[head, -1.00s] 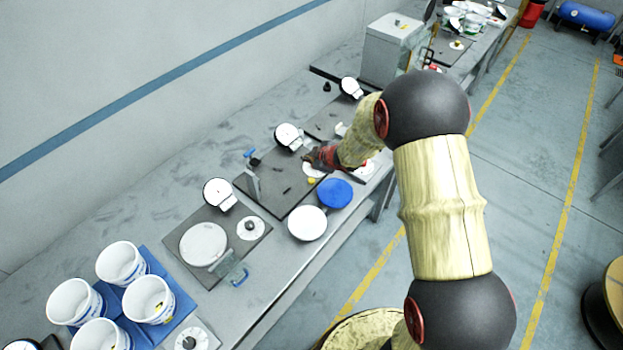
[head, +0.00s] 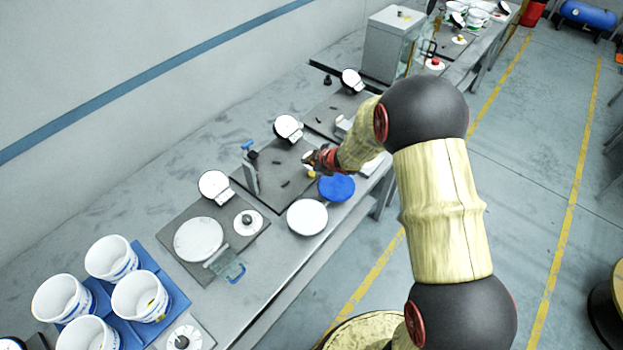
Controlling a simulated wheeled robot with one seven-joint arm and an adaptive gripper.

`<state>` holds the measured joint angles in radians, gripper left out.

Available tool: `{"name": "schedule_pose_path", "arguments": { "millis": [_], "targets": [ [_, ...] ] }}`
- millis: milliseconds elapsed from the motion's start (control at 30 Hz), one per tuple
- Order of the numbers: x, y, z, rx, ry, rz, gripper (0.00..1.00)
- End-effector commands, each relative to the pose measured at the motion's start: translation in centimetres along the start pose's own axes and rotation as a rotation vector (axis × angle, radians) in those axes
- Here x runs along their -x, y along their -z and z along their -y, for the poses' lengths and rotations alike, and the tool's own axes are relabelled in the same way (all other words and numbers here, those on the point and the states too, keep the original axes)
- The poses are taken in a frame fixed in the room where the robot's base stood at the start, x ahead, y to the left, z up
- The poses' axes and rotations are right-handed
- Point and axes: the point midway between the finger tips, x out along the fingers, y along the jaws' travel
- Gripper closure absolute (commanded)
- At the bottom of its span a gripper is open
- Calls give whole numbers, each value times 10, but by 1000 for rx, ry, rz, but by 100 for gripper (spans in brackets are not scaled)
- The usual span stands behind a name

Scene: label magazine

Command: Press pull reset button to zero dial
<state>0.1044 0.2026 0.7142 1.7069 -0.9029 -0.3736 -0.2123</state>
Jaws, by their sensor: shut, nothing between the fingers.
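My gripper (head: 308,161) is shut and empty, low over the right side of a dark plate (head: 271,195) on the bench. A small yellow knob (head: 311,174) shows right below its fingertips; whether they touch cannot be told. A round white dial (head: 288,128) stands tilted at the back edge of this plate, apart from the gripper. Similar dials stand on the plate to the left (head: 214,185) and on the plate beyond (head: 352,80). The dial readings are too small to read. Which part is the pull reset button cannot be told; my gripper and wrist hide part of this area.
A blue disc (head: 336,188) and a white disc (head: 307,217) lie near the bench's front edge. A grey upright block (head: 250,177) stands on the plate's left side. White buckets (head: 140,297) stand at the lower left. A grey box (head: 388,45) stands at the back.

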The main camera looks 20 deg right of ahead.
Motion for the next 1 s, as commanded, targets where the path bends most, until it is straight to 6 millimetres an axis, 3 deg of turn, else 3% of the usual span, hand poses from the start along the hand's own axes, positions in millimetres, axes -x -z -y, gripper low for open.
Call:
{"name": "schedule_pose_path", "arguments": {
  "millis": [33,267,1000],
  "targets": [
    [-9,-6,6,0,0,0,100],
    [-22,-15,15,1,0,-1,100],
    [-22,-16,16,0,0,0,100]
  ]
}}
